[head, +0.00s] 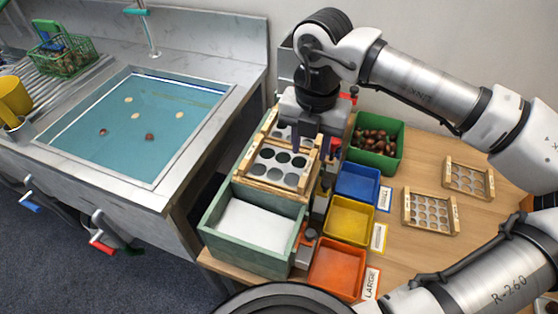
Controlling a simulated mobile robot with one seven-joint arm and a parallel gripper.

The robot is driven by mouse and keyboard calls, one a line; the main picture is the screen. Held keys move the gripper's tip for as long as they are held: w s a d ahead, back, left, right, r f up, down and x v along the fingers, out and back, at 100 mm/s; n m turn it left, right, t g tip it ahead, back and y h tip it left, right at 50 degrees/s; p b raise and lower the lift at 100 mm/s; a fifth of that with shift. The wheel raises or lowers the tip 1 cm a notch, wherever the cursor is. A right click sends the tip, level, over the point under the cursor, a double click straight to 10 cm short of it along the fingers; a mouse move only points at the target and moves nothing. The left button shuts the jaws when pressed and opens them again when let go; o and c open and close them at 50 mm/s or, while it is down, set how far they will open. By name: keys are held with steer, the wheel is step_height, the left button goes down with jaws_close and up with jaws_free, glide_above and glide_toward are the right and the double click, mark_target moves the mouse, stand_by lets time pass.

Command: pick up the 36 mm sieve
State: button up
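A wooden-framed sieve with large round holes (277,168) sits on top of the green box, below my gripper. Part of a similar wooden frame with holes (281,132) shows behind it, mostly hidden by the gripper. Two more sieves with smaller holes lie flat on the table at the right, one nearer (431,212) and one farther (468,178). No size label is readable, so I cannot tell which is the 36 mm sieve. My gripper (310,143) points down over the back part of the large-holed sieve. Its fingers are apart with nothing visibly held; contact cannot be told.
The green box (246,250) has a white inside. Blue (358,184), yellow (350,221) and orange (336,268) bins stand right of it. A green bin (377,168) holds chestnuts. A water-filled sink (141,118) is at left. Bare table (420,260) lies at right.

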mark_target(308, 167)
steer(key=shift+f+p, duration=0.8)
steer(key=shift+f, duration=1.85)
jaws_close()
